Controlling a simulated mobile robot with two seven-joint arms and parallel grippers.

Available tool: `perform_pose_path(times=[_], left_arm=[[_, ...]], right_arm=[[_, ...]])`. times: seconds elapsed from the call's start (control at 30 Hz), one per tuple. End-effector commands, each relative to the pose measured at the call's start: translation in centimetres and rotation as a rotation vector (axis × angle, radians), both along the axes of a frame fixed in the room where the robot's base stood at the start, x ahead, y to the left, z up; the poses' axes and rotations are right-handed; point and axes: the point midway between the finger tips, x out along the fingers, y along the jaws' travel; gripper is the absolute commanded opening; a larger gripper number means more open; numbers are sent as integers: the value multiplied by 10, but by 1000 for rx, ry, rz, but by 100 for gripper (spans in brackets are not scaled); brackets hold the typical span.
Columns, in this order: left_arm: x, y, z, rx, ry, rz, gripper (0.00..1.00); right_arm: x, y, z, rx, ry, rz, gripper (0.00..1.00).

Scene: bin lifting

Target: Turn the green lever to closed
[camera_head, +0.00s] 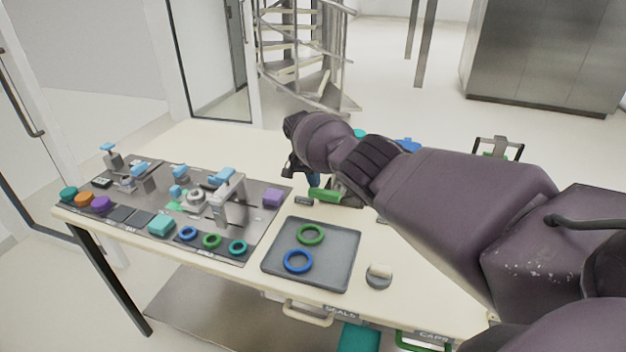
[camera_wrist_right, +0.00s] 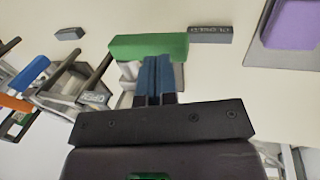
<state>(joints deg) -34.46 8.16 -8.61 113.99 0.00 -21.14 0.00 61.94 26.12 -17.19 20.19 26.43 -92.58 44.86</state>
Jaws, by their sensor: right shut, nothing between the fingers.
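The green lever (camera_head: 325,194) lies across a metal valve body at the back of the table, just under my right forearm. In the right wrist view the lever (camera_wrist_right: 148,47) is a green bar lying crosswise, its right end beside a grey label reading CLOSED (camera_wrist_right: 210,34). My right gripper (camera_wrist_right: 155,66) is shut and empty, its blue fingertips right at the lever's near edge. I cannot tell whether they touch it. In the head view the right gripper (camera_head: 313,180) is partly hidden by its own wrist. My left gripper is not in view.
A dark panel (camera_head: 135,214) with coloured knobs, rings and metal fixtures fills the table's left. A grey tray (camera_head: 338,262) holds a green and a blue ring. A small round part (camera_head: 379,276) stands right of it. A second grey label (camera_wrist_right: 70,33) lies left of the lever.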

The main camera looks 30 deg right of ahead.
Motion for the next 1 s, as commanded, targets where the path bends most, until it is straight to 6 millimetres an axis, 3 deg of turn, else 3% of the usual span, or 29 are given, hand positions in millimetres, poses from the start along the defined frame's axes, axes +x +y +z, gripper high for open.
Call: perform_pose_path(times=[0.1, 0.27, 0.5, 1.0], left_arm=[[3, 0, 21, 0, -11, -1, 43], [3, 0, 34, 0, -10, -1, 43], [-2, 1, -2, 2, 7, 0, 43], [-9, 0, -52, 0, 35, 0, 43]], right_arm=[[-2, -4, 17, 0, -2, -1, 0], [-4, -9, 30, -2, 0, -2, 0], [17, 8, 48, -1, -2, 0, 0], [44, 32, 87, -2, 0, -1, 0]])
